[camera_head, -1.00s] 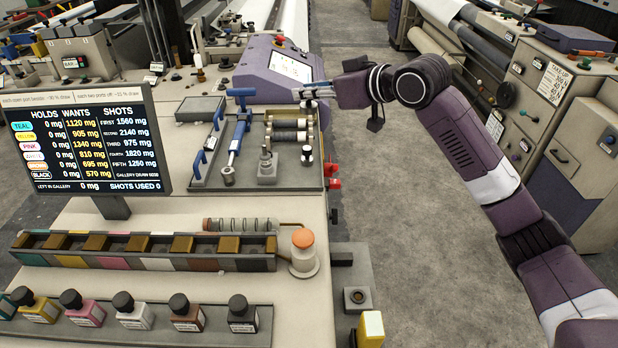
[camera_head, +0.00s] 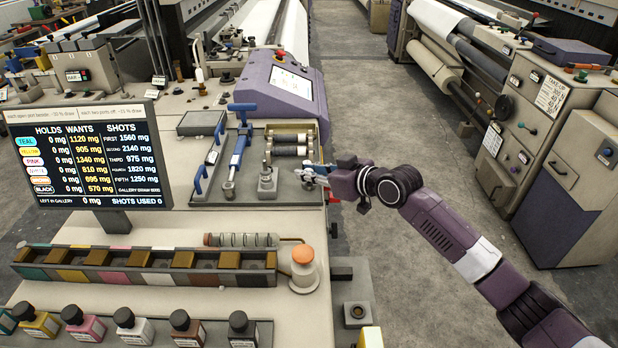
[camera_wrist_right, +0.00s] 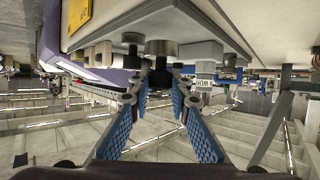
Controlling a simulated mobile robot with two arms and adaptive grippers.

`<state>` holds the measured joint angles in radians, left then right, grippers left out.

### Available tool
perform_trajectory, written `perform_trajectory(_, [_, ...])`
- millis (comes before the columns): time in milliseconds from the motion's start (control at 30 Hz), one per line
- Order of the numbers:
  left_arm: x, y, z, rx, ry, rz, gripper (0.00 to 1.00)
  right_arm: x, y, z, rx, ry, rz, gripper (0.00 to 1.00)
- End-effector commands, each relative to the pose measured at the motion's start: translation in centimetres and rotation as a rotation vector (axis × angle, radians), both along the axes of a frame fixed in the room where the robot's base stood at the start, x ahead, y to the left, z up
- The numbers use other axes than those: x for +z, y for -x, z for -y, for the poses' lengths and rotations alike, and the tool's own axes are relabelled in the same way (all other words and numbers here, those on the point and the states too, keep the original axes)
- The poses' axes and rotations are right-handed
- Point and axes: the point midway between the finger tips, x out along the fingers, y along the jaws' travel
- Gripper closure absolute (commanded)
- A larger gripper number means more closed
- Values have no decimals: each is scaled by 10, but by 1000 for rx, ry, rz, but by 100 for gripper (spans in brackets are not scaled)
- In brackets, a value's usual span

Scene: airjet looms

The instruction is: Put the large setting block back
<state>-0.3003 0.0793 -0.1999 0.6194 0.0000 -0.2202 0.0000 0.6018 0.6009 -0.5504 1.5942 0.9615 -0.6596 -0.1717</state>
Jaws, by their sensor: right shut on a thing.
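My right gripper (camera_head: 314,176) is at the right edge of the tool tray on the bench. In the right wrist view its blue-padded fingers (camera_wrist_right: 160,82) are shut on a small dark round piece (camera_wrist_right: 160,50), which is wider at its far end. I cannot tell whether this piece is the large setting block. In the head view the fingers partly hide it. A steel block with an upright knob (camera_head: 267,181) stands in the tray (camera_head: 222,197), left of the gripper. My left gripper is not in view.
Blue-handled tools (camera_head: 238,150) and a rack of dark rollers (camera_head: 290,143) lie in the tray. A purple console (camera_head: 283,85) stands behind. An orange-topped post (camera_head: 303,258) and bottles (camera_head: 127,322) are in front. Right of the bench is open floor (camera_head: 400,290).

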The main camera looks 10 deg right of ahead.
Motion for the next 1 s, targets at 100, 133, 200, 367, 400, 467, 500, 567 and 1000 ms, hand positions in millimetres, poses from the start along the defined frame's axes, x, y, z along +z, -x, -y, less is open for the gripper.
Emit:
perform_trajectory(100, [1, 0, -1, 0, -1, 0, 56, -18, 0, 0, -1, -2, -1, 100])
perform_trajectory(133, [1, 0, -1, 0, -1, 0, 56, -19, 0, 0, -1, -2, 1, 100])
perform_trajectory(200, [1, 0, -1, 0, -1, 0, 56, -20, 0, 0, -1, -2, 4, 100])
perform_trajectory(367, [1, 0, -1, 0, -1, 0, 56, -20, 0, 0, -1, -1, 3, 100])
perform_trajectory(400, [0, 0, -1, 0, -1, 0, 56, -21, 0, 0, -1, -1, 3, 100])
perform_trajectory(467, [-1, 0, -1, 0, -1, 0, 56, -23, 0, 0, -1, -1, 3, 100])
perform_trajectory(500, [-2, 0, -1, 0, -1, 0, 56, -24, 0, 0, 0, -1, 1, 82])
perform_trajectory(567, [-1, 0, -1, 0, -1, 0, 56, -23, 0, 0, 0, -1, 1, 75])
perform_trajectory(1000, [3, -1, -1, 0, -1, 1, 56, -18, 0, 0, -1, -1, 2, 65])
